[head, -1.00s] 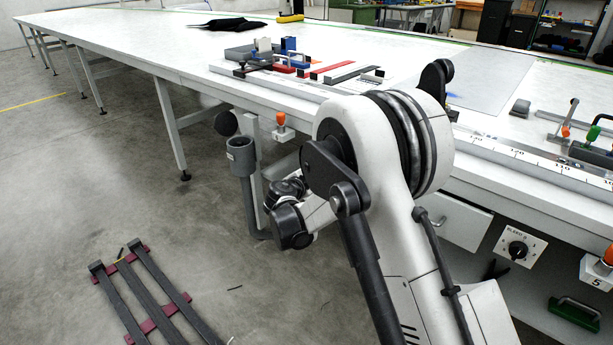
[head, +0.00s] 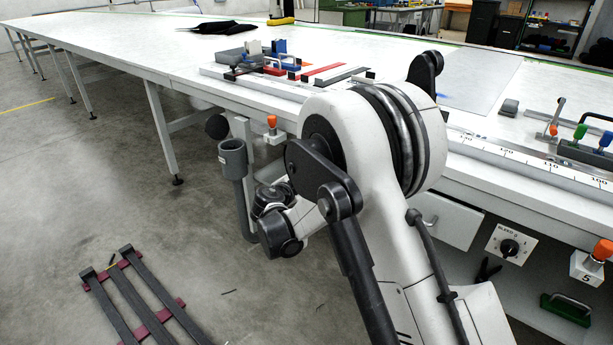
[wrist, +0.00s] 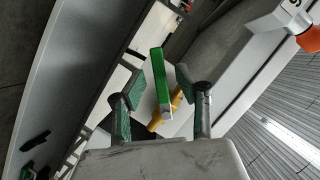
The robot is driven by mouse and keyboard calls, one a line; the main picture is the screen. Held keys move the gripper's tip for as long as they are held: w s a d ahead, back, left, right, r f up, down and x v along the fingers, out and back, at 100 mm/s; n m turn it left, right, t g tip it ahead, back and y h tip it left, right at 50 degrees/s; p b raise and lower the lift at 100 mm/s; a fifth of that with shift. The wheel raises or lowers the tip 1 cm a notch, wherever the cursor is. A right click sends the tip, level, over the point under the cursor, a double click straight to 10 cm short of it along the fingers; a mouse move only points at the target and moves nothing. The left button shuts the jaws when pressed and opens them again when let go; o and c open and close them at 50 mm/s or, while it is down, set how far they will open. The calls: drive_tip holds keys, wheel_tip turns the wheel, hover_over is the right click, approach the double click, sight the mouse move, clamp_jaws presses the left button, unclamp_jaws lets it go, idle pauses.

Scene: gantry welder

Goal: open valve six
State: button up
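In the wrist view a green lever-like bar (wrist: 160,77) stands beside a yellow part (wrist: 167,110); I see no number on them, so I cannot tell if this is valve six. My gripper (wrist: 161,98) is open. Its two green-padded fingers are apart, one on each side of the bar in the picture, with no clear contact. In the head view a white box with an orange knob (head: 272,121) hangs under the table edge, its number unreadable. Another orange-knobbed box marked 5 (head: 588,267) is at the right. My gripper is hidden in the head view.
A long white table (head: 130,55) carries clamps and coloured blocks. A grey pipe (head: 238,195) stands by the table leg. A dark-barred rack (head: 140,295) lies on the floor.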

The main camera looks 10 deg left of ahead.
drive_tip(key=v, duration=0.9)
drive_tip(key=shift+s, duration=0.25)
drive_tip(key=shift+r, duration=0.1)
